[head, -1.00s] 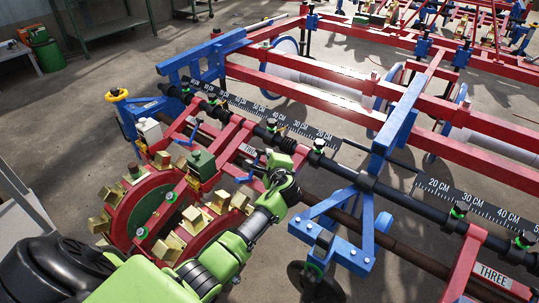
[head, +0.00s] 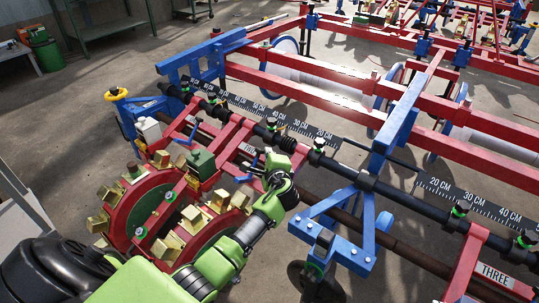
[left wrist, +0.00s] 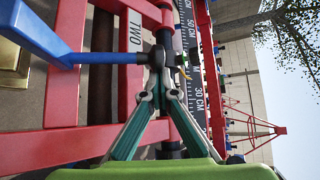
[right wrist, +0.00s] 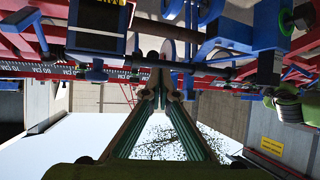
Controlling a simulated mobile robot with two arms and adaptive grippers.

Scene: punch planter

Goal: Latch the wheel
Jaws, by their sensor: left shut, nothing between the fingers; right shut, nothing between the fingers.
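The wheel (head: 122,205) is a red ring with several brass blocks around it, at the lower left of the head view. A blue lever (head: 243,178) stands at the red frame beside it. In the left wrist view a blue lever (left wrist: 108,57) reaches from the left to the tips of my left gripper (left wrist: 156,72). That gripper is shut and empty; I cannot tell if it touches the lever. In the head view my left gripper (head: 272,168) is by the red "TWO" frame. My right gripper (right wrist: 158,88) is shut and empty beneath blue and red machine parts.
A black toolbar with a centimetre scale (head: 270,116) crosses behind the left gripper. Red beams (head: 300,90) and blue brackets (head: 396,115) crowd the right. A second blue lever (head: 189,134) is at the left. Bare floor (head: 75,105) lies at the left.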

